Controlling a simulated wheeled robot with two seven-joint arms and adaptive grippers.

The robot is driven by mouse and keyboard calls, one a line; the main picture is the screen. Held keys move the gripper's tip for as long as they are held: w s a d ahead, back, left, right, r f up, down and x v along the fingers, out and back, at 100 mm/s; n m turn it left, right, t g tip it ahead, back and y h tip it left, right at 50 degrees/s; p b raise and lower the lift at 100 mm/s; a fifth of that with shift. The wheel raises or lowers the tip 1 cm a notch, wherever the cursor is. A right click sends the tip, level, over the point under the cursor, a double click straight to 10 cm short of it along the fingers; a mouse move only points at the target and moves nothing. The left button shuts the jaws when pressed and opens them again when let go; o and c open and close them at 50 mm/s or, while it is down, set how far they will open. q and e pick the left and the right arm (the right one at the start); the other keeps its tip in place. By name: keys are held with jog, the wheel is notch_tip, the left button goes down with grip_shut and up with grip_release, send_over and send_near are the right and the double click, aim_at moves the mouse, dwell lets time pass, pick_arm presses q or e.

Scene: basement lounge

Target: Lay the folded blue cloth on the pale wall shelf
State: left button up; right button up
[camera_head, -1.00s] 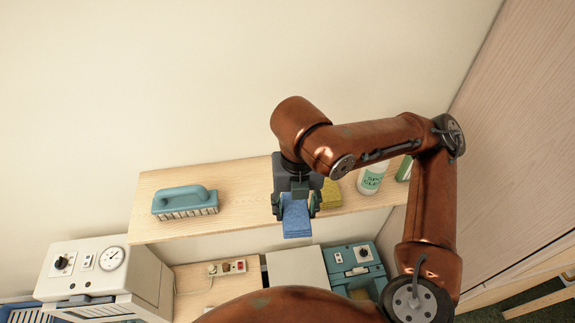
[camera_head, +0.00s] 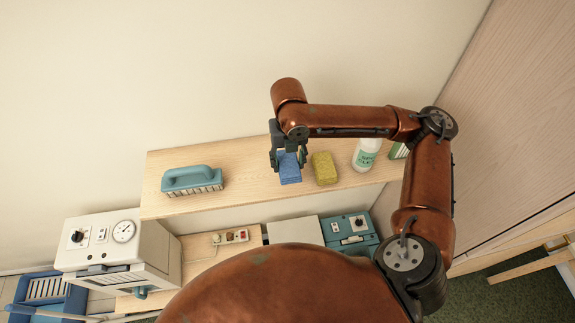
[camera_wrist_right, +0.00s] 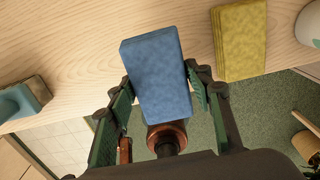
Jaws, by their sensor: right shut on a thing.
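The folded blue cloth (camera_head: 289,172) is a small thick block between the fingers of my right gripper (camera_head: 289,161). The gripper points down over the pale wall shelf (camera_head: 240,163). In the right wrist view the blue cloth (camera_wrist_right: 158,75) is gripped at its sides by the two green-padded fingers, and its far part lies over the shelf boards (camera_wrist_right: 65,45). I cannot tell whether its underside touches the shelf. My left gripper is out of view.
A yellow folded cloth (camera_head: 325,168) lies close to the right of the blue one. A white bottle (camera_head: 366,155) stands farther right. A teal brush (camera_head: 192,181) sits at the left, with bare shelf between. A white appliance (camera_head: 120,245) stands below left.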

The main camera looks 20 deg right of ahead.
aim_at(288, 168)
jog(key=shift+w+d+f, duration=0.1)
jog(key=shift+w+f, duration=0.3)
jog(key=shift+f, duration=0.1)
jog(key=shift+w+d+f+p, duration=0.15)
jog(key=shift+f+p, duration=0.1)
jog(key=shift+f, duration=0.7)
jog(key=shift+w+a+f+p, duration=0.15)
jog(key=shift+f+p, duration=0.1)
jog(key=shift+f, duration=0.7)
jog(key=shift+f, duration=0.1)
jog(key=o, duration=1.1)
jog(key=shift+d, duration=0.1)
notch_tip(288, 168, up, 12)
jog(key=shift+r+b, duration=0.15)
jog(key=shift+b, duration=0.55)
